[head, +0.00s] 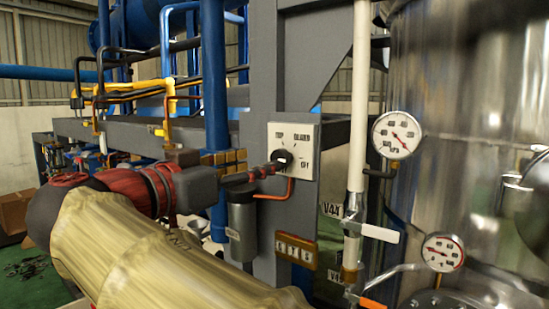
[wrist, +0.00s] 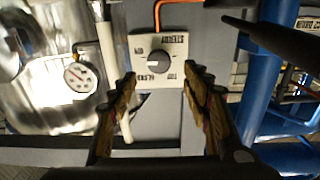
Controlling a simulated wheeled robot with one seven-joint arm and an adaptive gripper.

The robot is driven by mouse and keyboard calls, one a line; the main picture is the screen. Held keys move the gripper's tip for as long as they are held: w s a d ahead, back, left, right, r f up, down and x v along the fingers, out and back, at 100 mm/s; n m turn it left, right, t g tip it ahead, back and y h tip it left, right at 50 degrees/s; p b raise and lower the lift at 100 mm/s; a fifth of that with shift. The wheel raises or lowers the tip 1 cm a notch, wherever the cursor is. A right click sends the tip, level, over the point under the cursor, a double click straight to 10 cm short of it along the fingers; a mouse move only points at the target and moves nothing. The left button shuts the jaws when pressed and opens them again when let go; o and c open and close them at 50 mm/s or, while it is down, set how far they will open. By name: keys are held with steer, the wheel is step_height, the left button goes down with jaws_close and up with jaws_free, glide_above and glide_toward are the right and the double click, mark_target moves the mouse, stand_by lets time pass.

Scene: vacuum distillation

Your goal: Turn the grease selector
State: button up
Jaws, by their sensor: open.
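The grease selector is a black round knob (head: 283,158) on a white square plate (head: 305,135) fixed to a grey upright. The plate carries several small labels that are hard to read. In the wrist view the plate (wrist: 172,46) appears upside down, with the dark knob (wrist: 159,62) showing a pale mark on its face. My gripper (head: 268,170) is at the left of the plate in the head view, its fingers pointing at the knob and partly overlapping it. In the wrist view my open gripper (wrist: 163,80) has one finger on each side of the plate's lower part. No contact with the knob is clear.
An orange pipe (head: 290,188) bends below the plate. A white vertical pipe (head: 359,110) with a white-handled valve (head: 380,232) stands to the right, before a shiny steel vessel (head: 460,110) with gauges (head: 397,135). Blue pipes (head: 215,80) stand left of the upright.

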mark_target(278, 158)
steer(key=p+x, duration=0.2)
steer(key=x, duration=0.5)
steer(key=shift+d, duration=0.1)
steer(key=shift+c, duration=0.5)
steer(key=c, duration=1)
